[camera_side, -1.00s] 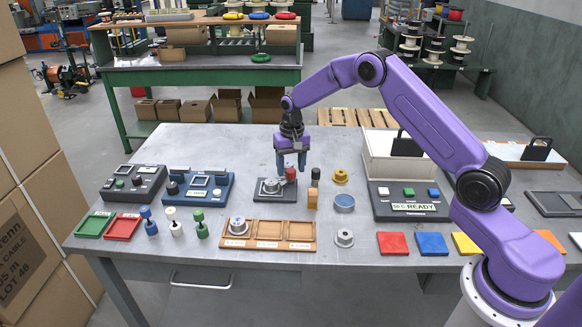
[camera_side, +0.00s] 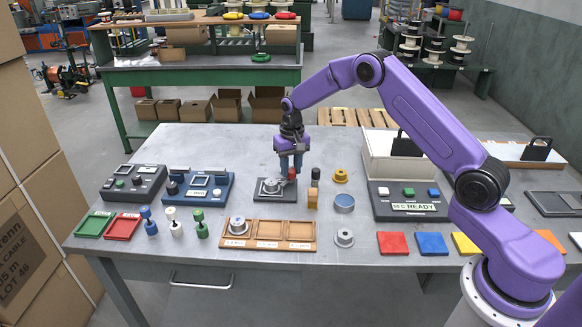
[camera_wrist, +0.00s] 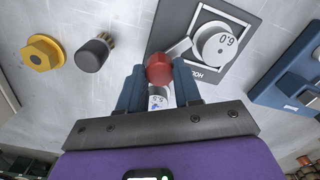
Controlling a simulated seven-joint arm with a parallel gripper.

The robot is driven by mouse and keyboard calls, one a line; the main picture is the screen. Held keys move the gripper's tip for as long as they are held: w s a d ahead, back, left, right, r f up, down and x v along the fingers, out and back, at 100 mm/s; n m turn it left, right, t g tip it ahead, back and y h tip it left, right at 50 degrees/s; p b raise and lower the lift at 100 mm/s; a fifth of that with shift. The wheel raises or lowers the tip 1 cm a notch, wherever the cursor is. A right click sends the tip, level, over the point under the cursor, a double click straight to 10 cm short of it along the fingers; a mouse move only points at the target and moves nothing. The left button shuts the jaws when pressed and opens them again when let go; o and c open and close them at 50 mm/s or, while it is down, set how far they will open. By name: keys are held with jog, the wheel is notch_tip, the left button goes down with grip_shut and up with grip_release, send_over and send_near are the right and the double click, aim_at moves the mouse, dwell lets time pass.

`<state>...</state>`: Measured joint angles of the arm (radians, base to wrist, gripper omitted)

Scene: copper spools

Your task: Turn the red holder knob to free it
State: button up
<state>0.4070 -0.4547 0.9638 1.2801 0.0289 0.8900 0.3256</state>
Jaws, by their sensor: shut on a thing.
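The red holder knob (camera_wrist: 159,69) is round and sits between my two blue fingertips in the wrist view. My gripper (camera_side: 290,172) is shut on it, and in the side view the knob (camera_side: 292,173) is partly covered by the fingers. The holder (camera_side: 275,196) is a dark plate on the table with a metal spool part (camera_wrist: 218,44) marked 6.0 on it. A light metal arm of the holder lies between that part and the knob in the wrist view.
A dark-capped peg (camera_wrist: 93,53) and a yellow hex-flanged part (camera_wrist: 42,52) stand close by. A wooden tray (camera_side: 269,245) lies in front of the holder. A blue-grey console (camera_side: 198,188) stands at its left. Bare table lies between.

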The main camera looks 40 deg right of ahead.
aim_at(291, 170)
jog(key=n, duration=0.6)
jog(key=shift+n, duration=0.4)
dwell(0.4)
jog(key=o, duration=1)
jog(key=shift+o, duration=0.2)
jog(key=shift+r, duration=0.1)
notch_tip(291, 170, up, 17)
jog(key=shift+d+r, duration=0.15)
